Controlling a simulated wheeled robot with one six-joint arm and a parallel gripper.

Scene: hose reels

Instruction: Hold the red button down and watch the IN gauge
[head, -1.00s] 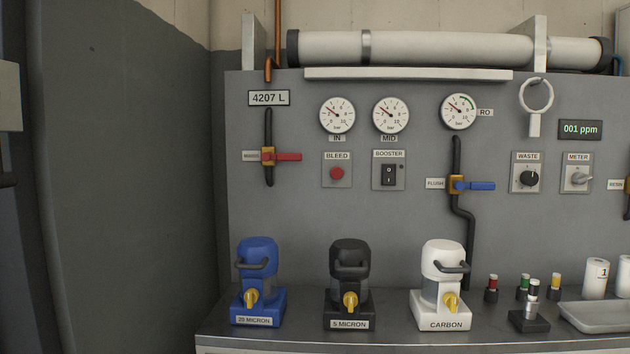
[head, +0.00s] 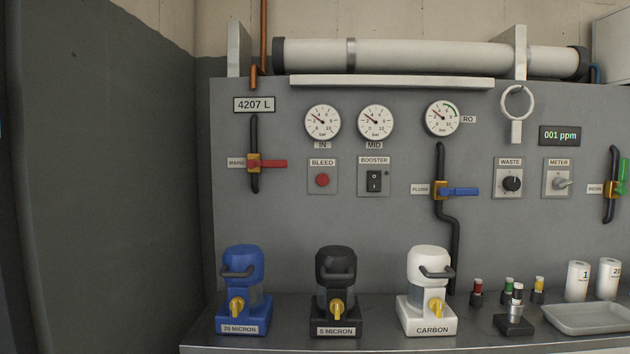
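The red button (head: 322,180) is round and sits on a grey plate labelled BLEED on the grey panel, left of centre. Nothing touches it. My gripper is not in the head view.
The MID gauge (head: 375,121) and BOOSTER switch (head: 374,181) are to the right. The red-handled MAINS valve (head: 266,163) is to the left. Blue (head: 243,290), black (head: 336,290) and white (head: 428,290) filter housings stand on the counter (head: 380,341) below.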

